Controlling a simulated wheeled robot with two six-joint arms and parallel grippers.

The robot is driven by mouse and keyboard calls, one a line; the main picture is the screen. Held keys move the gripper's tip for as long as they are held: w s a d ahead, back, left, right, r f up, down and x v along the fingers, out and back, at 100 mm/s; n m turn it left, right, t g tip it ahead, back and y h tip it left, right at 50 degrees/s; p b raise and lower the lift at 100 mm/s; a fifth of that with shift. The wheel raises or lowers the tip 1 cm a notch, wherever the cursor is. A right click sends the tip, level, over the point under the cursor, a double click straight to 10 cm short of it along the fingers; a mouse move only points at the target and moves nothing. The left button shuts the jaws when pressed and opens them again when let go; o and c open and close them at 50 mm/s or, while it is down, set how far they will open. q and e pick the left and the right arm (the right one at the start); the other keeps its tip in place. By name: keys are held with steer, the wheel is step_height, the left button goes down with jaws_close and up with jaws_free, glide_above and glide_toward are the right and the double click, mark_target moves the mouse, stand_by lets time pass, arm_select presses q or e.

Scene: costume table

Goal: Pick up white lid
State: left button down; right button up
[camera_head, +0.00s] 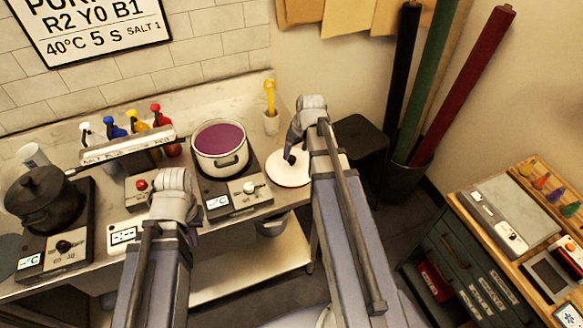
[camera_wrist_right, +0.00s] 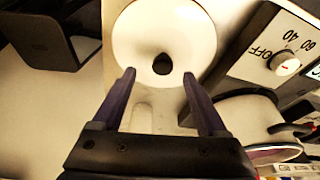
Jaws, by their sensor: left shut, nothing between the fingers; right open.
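The white lid (camera_head: 287,172) is a round disc lying on the right end of the metal table, beside the hot plate. In the right wrist view the white lid (camera_wrist_right: 133,45) lies flat with a dark knob at its middle. My right gripper (camera_wrist_right: 158,78) is open, its two fingers pointing at the lid with the knob between and just beyond the tips. In the head view my right gripper (camera_head: 292,155) is over the lid and hides part of it. My left gripper (camera_head: 190,236) is shut and empty at the table's front edge; its fingers are mostly hidden by the wrist.
A white pot (camera_head: 221,168) with purple liquid stands on a hot plate (camera_head: 243,204) left of the lid. A black pot (camera_head: 42,200) sits far left. Spray bottles (camera_head: 112,128) and a cup with a yellow tool (camera_head: 271,124) stand behind. A black stool (camera_head: 360,135) is right of the table.

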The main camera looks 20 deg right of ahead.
mark_target(292, 158)
steer(key=b+x, duration=0.4)
steer(key=shift+w+a+f, duration=0.25)
steer(key=shift+f, duration=0.1)
steer(key=shift+r, duration=0.1)
steer(key=shift+c, duration=0.2)
jaws_close()
stand_by(0.9)
